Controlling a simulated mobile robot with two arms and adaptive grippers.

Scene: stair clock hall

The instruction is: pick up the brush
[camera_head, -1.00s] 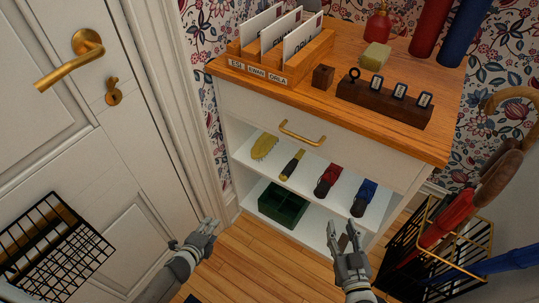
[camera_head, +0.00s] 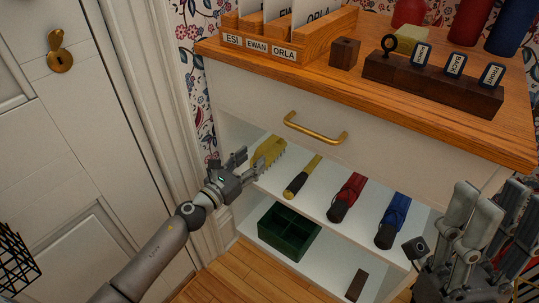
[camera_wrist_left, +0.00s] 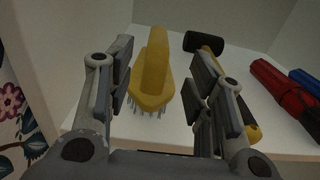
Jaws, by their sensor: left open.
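The yellow brush (camera_head: 268,151) lies on the white upper shelf, toward its left end. In the left wrist view the brush (camera_wrist_left: 152,72) points away from me, with its pale bristles facing down at its near end. My left gripper (camera_head: 247,164) is open at the shelf's front edge, just in front of the brush. In the left wrist view its two fingers stand on either side of the brush, with gaps between, and nothing is held. My right gripper (camera_head: 487,212) is at the lower right, away from the brush; its fingers look apart and empty.
A yellow-and-black tool (camera_head: 302,178), a red umbrella (camera_head: 348,193) and a blue umbrella (camera_head: 394,218) lie right of the brush. The shelf's left wall is close to the brush. A drawer with a brass handle (camera_head: 315,130) is above; a green divided box (camera_head: 288,233) is below.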

